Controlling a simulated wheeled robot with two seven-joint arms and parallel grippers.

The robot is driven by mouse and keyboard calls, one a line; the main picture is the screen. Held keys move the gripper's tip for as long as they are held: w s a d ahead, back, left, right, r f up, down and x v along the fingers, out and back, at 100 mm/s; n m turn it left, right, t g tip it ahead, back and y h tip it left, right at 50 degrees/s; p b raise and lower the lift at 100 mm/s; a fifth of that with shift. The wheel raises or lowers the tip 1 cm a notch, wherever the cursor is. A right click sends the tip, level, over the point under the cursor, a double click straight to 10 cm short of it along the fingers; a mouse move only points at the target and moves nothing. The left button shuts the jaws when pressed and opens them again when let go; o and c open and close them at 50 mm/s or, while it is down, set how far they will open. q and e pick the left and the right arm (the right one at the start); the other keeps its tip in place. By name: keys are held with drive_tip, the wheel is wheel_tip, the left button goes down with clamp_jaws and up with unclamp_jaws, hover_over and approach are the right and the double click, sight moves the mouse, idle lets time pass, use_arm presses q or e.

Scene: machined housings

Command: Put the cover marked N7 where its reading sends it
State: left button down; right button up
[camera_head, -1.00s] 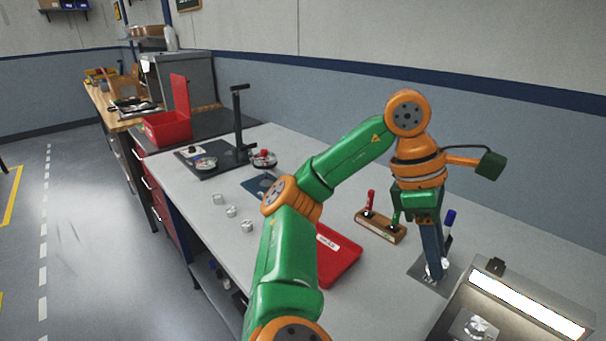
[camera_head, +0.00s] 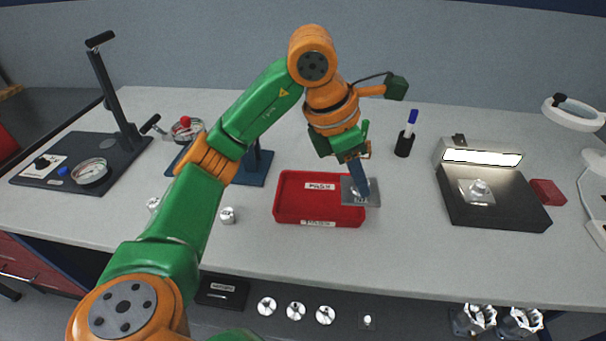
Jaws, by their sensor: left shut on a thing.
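A grey square metal cover (camera_head: 350,198) hangs under my left gripper (camera_head: 359,182). Its small mark appears to read N7. My left gripper points down and is shut on the cover. The cover overlaps the right side of a red tray (camera_head: 284,210) in the picture; the gap beneath it is hard to judge. The tray has a white label inside and another on its front rim, both too blurred to read surely. My right gripper is not in view.
A gauge stand (camera_head: 118,95) and dial gauges (camera_head: 90,172) stand at left. A pen holder (camera_head: 404,145) stands behind the tray's right side. A lit inspection box (camera_head: 495,212) holding a metal part, a red block (camera_head: 547,192) and a ring lamp (camera_head: 572,112) are at right.

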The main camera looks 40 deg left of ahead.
use_arm(q)
drive_tip(key=a+f, duration=0.2)
drive_tip(key=a, duration=0.1)
drive_tip(key=w+a+f, duration=0.1)
drive_tip(key=a+f, duration=0.3)
drive_tip(key=a, duration=0.1)
drive_tip(key=shift+w+a+f, duration=0.3)
drive_tip(key=shift+f, duration=0.05)
drive_tip(key=f, duration=0.3)
drive_tip(key=shift+w+a+f, duration=0.15)
drive_tip(key=shift+a+f, duration=0.2)
drive_tip(key=shift+a, duration=0.05)
drive_tip(key=shift+f, duration=0.3)
drive_tip(key=c, duration=0.6)
unclamp_jaws()
drive_tip(key=shift+f, duration=0.1)
drive_tip(key=shift+c, duration=0.2)
drive_tip(key=shift+r, duration=0.2)
drive_tip(key=p+v, duration=0.1)
drive_tip(key=v, duration=1.1)
